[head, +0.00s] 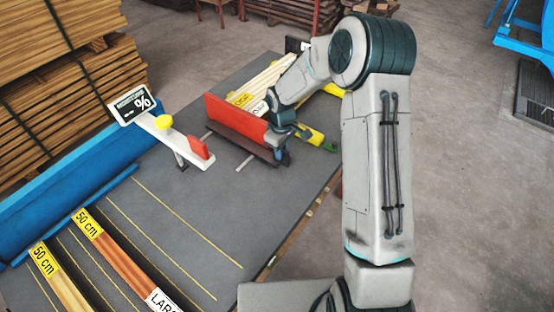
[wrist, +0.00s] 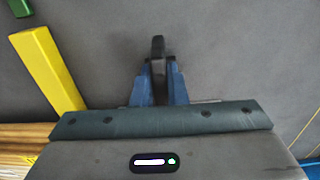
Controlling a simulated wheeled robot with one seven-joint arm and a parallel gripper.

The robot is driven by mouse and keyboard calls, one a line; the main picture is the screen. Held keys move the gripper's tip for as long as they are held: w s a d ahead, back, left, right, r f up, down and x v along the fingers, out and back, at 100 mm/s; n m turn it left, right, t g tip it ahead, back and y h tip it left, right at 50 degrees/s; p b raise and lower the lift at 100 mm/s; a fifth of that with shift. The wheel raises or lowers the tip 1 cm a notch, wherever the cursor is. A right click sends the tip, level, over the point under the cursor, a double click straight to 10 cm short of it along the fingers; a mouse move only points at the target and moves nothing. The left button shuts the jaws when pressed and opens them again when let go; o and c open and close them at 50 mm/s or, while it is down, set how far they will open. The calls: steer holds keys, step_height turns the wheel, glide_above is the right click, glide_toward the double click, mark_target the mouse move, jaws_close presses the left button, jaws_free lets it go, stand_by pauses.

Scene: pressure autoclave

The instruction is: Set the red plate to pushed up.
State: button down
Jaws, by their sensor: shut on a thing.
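The red plate (head: 232,120) stands upright on its long edge on the grey table in the head view, with a dark strip along its foot. My gripper (head: 280,148) is low at the plate's right end, close to the dark strip. In the wrist view, the blue fingers of my gripper (wrist: 158,75) are shut on a small dark piece (wrist: 158,46), which sticks up between them. The red plate is not seen in the wrist view. How the dark piece joins the plate is hidden.
A blue rail (head: 60,195) runs along the left. The table front (head: 215,220) has free room.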

steer(key=shift+w+d, duration=0.75)
steer(key=shift+w, duration=0.15)
steer(key=c, duration=1.4)
jaws_free()
steer(key=shift+c, duration=0.2)
steer(key=shift+r, duration=0.15)
step_height(320, 180, up, 14)
steer(key=p, duration=0.8)
steer(key=shift+f, duration=0.2)
